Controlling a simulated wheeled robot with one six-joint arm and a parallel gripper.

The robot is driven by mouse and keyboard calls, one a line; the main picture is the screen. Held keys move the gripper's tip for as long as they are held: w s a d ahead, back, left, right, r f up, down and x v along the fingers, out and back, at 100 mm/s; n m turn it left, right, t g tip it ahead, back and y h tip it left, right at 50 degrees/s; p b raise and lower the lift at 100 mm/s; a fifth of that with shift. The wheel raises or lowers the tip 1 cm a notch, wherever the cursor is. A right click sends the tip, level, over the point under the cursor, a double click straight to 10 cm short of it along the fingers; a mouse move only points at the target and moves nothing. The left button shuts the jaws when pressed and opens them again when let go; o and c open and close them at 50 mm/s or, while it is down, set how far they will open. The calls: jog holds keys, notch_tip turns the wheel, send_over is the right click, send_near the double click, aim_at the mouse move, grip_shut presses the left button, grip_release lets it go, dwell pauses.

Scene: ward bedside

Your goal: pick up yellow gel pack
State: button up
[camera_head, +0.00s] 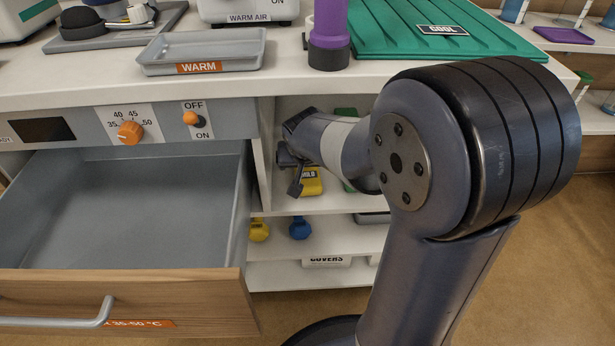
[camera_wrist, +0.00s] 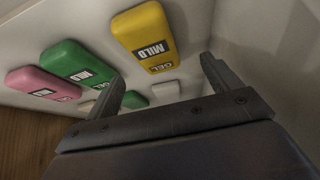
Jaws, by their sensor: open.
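A yellow gel pack (camera_wrist: 146,38) marked GEL and MILD lies on a white shelf in the wrist view. In the head view the yellow pack (camera_head: 311,183) shows partly, inside the cabinet, behind my gripper. My gripper (camera_head: 290,172) is open at the shelf opening. In the wrist view its two fingers (camera_wrist: 165,85) stand apart with nothing seen between them, and the yellow pack appears beyond the fingertips. Whether they touch it cannot be told.
A green pack (camera_wrist: 78,63) and a pink pack (camera_wrist: 42,83) lie beside the yellow one. A cabinet side wall (camera_wrist: 270,40) is close by. An empty open drawer (camera_head: 125,215) juts out at left. Blue (camera_head: 300,228) and yellow (camera_head: 258,229) dumbbells sit below.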

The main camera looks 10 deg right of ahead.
aim_at(307, 172)
jog(key=f, duration=0.1)
jog(key=w+f+b, duration=0.1)
jog(key=f, duration=0.1)
jog(key=d+f+b, duration=0.1)
jog(key=shift+w+f, duration=0.2)
jog(key=shift+w, duration=0.1)
jog(key=shift+w+d+f+b, duration=0.1)
jog(key=shift+w+f+b, duration=0.15)
jog(key=shift+f+b, duration=0.1)
jog(key=shift+r, duration=0.15)
jog(key=shift+c, duration=0.4)
jog(key=c, duration=1.1)
jog(key=shift+c, duration=0.2)
